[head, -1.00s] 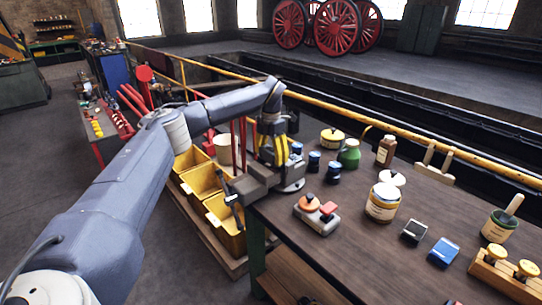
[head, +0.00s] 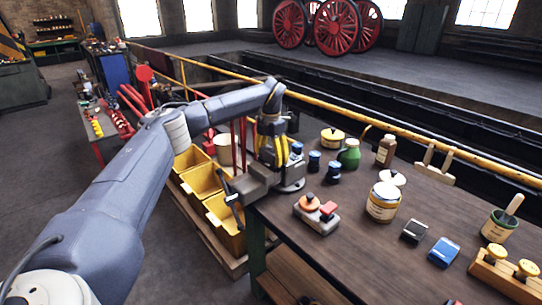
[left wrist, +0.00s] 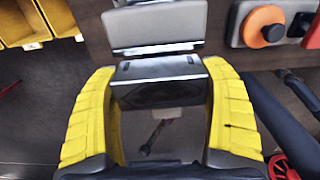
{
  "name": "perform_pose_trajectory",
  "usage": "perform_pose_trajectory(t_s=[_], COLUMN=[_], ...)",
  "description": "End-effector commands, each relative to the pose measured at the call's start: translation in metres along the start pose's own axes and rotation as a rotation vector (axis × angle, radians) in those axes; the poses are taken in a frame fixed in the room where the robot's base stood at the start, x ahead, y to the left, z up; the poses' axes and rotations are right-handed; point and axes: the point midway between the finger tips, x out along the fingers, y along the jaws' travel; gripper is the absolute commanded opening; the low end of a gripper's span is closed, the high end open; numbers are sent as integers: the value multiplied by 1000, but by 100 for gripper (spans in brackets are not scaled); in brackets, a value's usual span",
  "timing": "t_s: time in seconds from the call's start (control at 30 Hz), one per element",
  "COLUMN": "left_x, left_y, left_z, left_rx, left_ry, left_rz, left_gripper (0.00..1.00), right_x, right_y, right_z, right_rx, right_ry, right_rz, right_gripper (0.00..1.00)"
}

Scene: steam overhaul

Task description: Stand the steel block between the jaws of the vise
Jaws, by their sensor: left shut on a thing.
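The grey vise (head: 254,186) is mounted at the near left corner of the workbench, and its flat jaw (left wrist: 155,27) shows in the left wrist view. My left gripper (head: 277,160) points down over the vise with its yellow fingers. In the left wrist view the fingers (left wrist: 162,78) are shut on the steel block (left wrist: 160,70), a dark metal piece with a bright edge, close to the jaw. I cannot tell whether the block touches the jaw or how deep it sits. The block is hidden in the head view. My right gripper is not in view.
An orange-and-red button box (head: 317,214) stands right of the vise. Dark blue-capped jars (head: 314,161), a green can (head: 349,154) and a labelled jar (head: 383,202) stand further right. Yellow bins (head: 222,212) sit beside the workbench (head: 345,250) at left.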

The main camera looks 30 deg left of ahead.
Motion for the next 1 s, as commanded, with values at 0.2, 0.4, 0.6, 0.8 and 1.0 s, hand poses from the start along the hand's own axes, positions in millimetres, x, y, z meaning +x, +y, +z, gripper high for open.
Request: perform_pose_trajectory(t_s=[0.2, 0.4, 0.6, 0.8, 1.0], left_x=[2, 6, 10, 13, 16], left_y=[0, 0, 0, 0, 0], left_z=[1, 1, 0, 1, 1], left_rx=[0, 0, 0, 0, 0], left_ry=[-3, -3, -2, -3, -3], left_rz=[0, 0, -1, -1, -1], left_gripper=[32, 32, 32, 32, 32], right_x=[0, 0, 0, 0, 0], right_y=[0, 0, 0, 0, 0], right_z=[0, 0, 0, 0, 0], right_rx=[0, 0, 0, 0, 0], right_ry=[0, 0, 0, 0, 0], right_rz=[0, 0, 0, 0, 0], right_gripper=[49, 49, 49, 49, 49])
